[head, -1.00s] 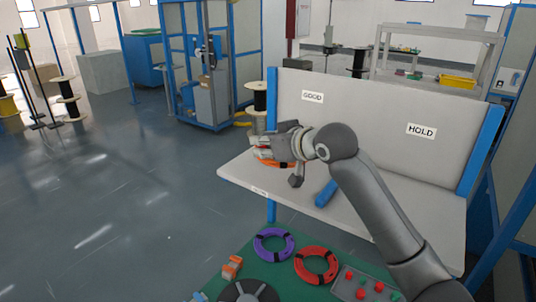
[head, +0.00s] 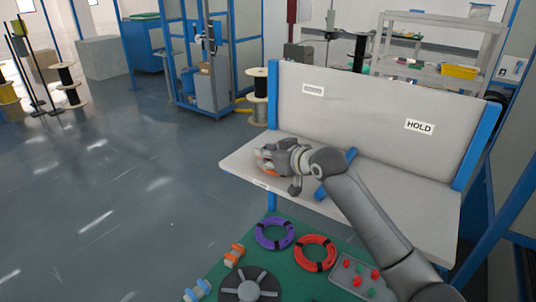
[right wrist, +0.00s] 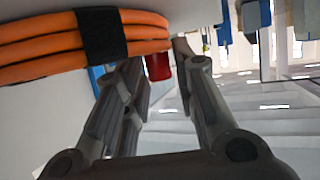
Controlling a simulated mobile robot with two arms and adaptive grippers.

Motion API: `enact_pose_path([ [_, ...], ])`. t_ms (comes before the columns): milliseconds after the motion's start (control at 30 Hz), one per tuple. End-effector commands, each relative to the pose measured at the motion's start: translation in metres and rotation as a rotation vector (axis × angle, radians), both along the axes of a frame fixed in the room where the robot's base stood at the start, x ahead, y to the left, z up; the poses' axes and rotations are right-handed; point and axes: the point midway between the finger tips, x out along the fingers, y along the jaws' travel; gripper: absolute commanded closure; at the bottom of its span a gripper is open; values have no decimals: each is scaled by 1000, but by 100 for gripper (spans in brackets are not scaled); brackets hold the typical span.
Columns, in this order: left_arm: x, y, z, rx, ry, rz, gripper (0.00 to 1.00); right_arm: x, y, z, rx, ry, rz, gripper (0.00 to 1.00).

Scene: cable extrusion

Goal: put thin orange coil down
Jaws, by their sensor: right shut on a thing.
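The orange coil (head: 268,174) shows only as slivers under my right gripper (head: 266,160), at the left end of the pale bench shelf (head: 240,170), in front of the back panel. In the right wrist view the coil's orange strands (right wrist: 45,50) with a black band cross the upper left. My right gripper (right wrist: 160,58) is shut on the coil. The coil is at or just above the shelf; I cannot tell whether it touches. My left gripper is not in view.
The panel carries a HOLD label (head: 419,127) and a blurred label (head: 313,90) at left. A blue object (head: 347,160) lies on the shelf behind my arm. Below, a green surface (head: 292,285) holds a purple coil (head: 275,233), a red coil (head: 315,253) and a tray (head: 362,276).

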Motion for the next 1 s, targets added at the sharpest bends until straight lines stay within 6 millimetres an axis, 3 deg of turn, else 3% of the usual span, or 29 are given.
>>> enact_pose_path([
  [33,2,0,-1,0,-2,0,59,0,0,-2,1,-1,0,100],
  [67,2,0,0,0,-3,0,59,0,0,-2,-1,1,0,70],
  [200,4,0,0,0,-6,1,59,0,0,-2,-1,1,0,52],
  [667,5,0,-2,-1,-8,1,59,-4,-4,2,0,0,-1,52],
  [1000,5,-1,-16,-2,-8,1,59,-37,-29,19,-1,-3,-1,52],
])
